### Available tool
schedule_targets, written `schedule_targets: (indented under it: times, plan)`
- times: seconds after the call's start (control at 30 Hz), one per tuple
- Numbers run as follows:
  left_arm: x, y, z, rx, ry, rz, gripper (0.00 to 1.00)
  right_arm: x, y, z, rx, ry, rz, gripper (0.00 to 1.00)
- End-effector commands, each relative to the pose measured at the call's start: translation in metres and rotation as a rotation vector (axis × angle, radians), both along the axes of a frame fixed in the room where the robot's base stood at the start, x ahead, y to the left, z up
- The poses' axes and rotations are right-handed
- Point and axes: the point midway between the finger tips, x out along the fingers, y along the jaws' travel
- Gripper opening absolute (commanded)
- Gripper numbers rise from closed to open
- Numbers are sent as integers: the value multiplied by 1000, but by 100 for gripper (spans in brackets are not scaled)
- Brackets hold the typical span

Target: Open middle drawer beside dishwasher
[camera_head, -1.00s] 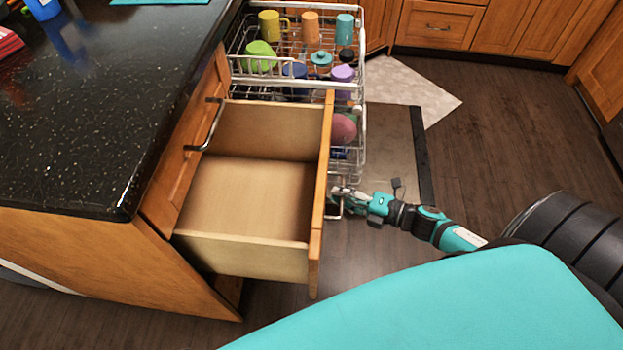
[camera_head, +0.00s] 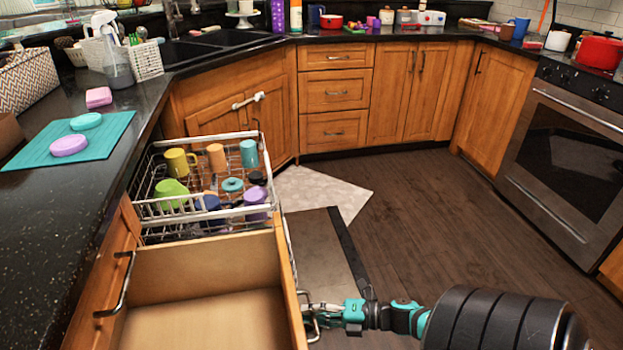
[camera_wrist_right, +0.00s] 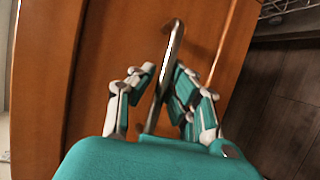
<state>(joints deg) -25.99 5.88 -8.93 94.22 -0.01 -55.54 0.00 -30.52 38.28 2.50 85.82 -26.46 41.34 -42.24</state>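The open wooden drawer (camera_head: 205,265) stands pulled out below a shut upper drawer (camera_head: 105,285), beside the dishwasher rack (camera_head: 210,215). Its inside looks empty. My right gripper (camera_head: 312,315) is at the outer face of the drawer front, at its handle. In the right wrist view, the metal bar handle (camera_wrist_right: 165,80) runs between the two fingers of the right gripper (camera_wrist_right: 162,78). The fingers are apart, with small gaps seeming to show beside the bar. My left gripper is not in view.
The pulled-out dishwasher rack holds several cups, including a yellow mug (camera_head: 180,161). The black counter (camera_head: 50,230) edges the left side. Dark wood floor (camera_head: 420,220) is clear to the right, up to the oven (camera_head: 560,140).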

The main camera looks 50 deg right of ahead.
Motion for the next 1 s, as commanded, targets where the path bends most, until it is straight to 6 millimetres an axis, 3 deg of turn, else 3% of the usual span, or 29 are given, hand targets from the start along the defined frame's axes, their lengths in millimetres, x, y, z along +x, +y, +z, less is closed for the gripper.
schedule_targets:
  times: [0.03, 0.13, 0.47, 1.0]
  plan:
    - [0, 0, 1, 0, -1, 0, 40, 0, 0, 0, 1, 1, 0, 21]
    - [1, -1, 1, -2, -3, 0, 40, 0, 0, -1, 1, 2, 0, 34]
    - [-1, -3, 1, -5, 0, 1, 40, -4, -1, -1, 1, 7, -1, 34]
    - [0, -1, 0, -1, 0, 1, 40, -85, -54, 17, 1, 7, -2, 34]
